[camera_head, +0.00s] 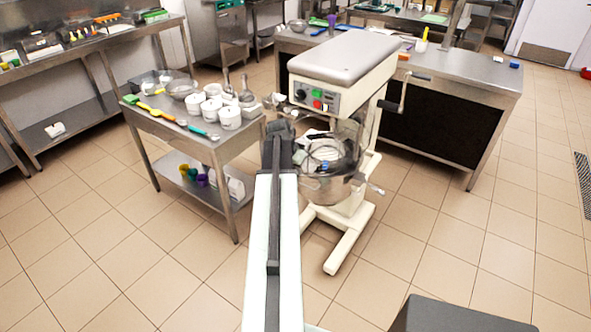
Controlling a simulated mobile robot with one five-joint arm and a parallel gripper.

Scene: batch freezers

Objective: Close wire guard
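A cream stand mixer (345,70) with a grey top stands in the middle. A steel bowl (322,188) sits at its front under the head. Thin wire guard bars (350,138) show above the bowl rim on the right. Their left part is hard to make out, so I cannot tell how far the guard is open. My arm reaches forward from the bottom. My gripper (281,127) is at its dark far end, left of the bowl and below the control panel. Its fingers are too small and dark to read, and I cannot tell whether it touches the guard.
A steel table (213,150) with white pots, utensils and a bowl stands close left of the mixer. A large counter (455,75) is behind and to the right. A crank handle (390,105) sticks out on the mixer's right. Tiled floor is free at front left and right.

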